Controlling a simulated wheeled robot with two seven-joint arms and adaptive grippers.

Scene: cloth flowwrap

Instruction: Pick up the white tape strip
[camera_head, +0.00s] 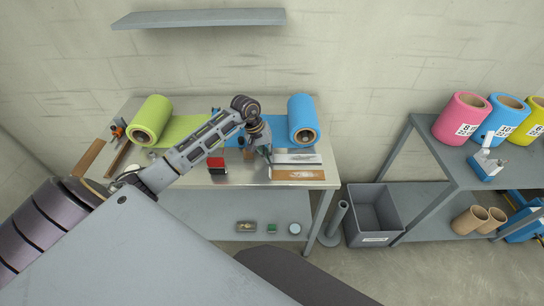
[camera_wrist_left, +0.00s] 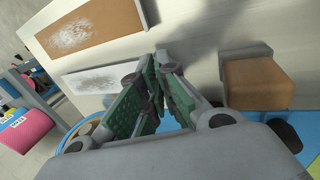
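My left gripper (camera_head: 264,152) hangs over the right part of the workbench, beside the blue roll. In the left wrist view its green-padded fingers (camera_wrist_left: 153,72) converge and look shut at the tips, with nothing visible between them. A pale, whitish strip (camera_head: 300,158) lies flat on the bench just right of the gripper; it shows speckled in the left wrist view (camera_wrist_left: 98,80), beyond the left finger. I cannot tell for certain that it is the white tape strip. My right gripper is not in view.
A brown board (camera_head: 290,174) with a whitish patch lies at the bench's front right. A blue roll (camera_head: 303,112) and a green roll (camera_head: 150,115) stand at the back. A red-topped block (camera_head: 216,162) is left of the gripper. A grey bin (camera_head: 375,207) stands right of the bench.

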